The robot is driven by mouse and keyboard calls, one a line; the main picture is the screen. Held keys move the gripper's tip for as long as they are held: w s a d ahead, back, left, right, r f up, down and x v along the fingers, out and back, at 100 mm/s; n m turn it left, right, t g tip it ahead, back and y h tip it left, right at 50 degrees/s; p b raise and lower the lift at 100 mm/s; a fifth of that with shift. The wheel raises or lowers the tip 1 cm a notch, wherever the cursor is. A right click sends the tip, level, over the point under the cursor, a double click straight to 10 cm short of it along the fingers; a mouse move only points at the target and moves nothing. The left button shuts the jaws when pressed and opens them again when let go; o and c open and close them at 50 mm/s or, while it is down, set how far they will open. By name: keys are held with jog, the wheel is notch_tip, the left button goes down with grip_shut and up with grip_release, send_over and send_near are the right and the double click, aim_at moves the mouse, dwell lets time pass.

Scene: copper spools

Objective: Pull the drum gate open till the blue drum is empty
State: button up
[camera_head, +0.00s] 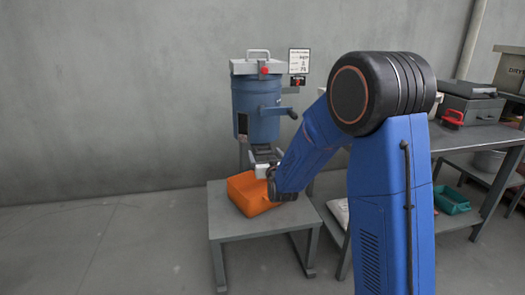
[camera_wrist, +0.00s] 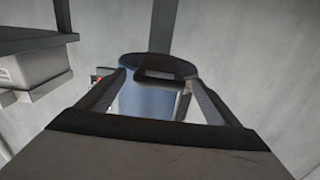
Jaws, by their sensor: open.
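The blue drum (camera_head: 256,108) stands upright against the wall, with a grey lid and a side lever (camera_head: 286,112). It also shows in the wrist view (camera_wrist: 138,103), between my fingers. My gripper (camera_head: 264,154) is at the drum's lower front, above the orange bin (camera_head: 252,203). In the wrist view my gripper (camera_wrist: 156,78) is open, its fingers spread to either side of a dark bracket-like part (camera_wrist: 165,67) on the drum, possibly the gate handle. I cannot tell whether they touch it. The drum's contents and outlet are not visible.
The orange bin sits on a low grey table (camera_head: 228,231). A dark shelf (camera_head: 470,137) to the right carries a grey case and a red-handled item (camera_head: 453,118); a teal bin (camera_head: 452,200) is below. The floor at left is clear.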

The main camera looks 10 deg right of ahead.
aim_at(263, 149)
jog(key=shift+w, duration=2.5)
jog(key=shift+c, duration=0.4)
jog(key=c, duration=1.4)
jog(key=s, duration=0.5)
jog(key=o, duration=1.5)
